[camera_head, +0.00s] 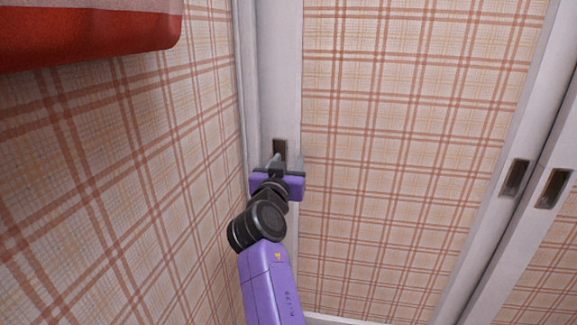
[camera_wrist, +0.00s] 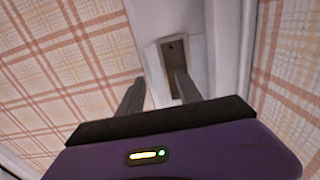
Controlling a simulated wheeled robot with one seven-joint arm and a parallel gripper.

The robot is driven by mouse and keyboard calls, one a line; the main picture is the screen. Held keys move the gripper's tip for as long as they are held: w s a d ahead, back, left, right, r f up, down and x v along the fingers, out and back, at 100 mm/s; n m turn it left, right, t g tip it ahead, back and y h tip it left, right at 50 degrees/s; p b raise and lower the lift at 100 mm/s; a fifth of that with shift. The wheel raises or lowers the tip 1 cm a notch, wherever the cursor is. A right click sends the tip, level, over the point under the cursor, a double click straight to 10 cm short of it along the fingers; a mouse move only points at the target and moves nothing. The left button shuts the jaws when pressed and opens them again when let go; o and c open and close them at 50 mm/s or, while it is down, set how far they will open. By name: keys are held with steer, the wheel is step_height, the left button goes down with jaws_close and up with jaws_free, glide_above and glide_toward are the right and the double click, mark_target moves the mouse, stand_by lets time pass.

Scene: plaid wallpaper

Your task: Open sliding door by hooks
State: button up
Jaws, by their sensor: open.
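The sliding door (camera_head: 420,120) is a plaid panel in a white frame. Its left hook, a dark recessed pull (camera_head: 279,149), sits in the white left stile, and it also shows in the wrist view (camera_wrist: 174,52). My gripper (camera_head: 286,163) is in front of that stile, just below the pull in the head view. It is open and empty. In the wrist view one finger lies over the lower part of the pull, and the other is beside it, over the stile's edge. I cannot tell whether a finger touches the pull. Another dark pull (camera_head: 515,178) is on the door's right stile.
A plaid wall (camera_head: 120,170) stands close on the left. A red and white object (camera_head: 90,30) juts out at the upper left. A neighbouring panel with its own dark pull (camera_head: 554,188) is at the far right. The space before the door's middle looks clear.

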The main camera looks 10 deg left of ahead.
steer(key=shift+w, duration=0.45)
jaws_close()
stand_by(1.2)
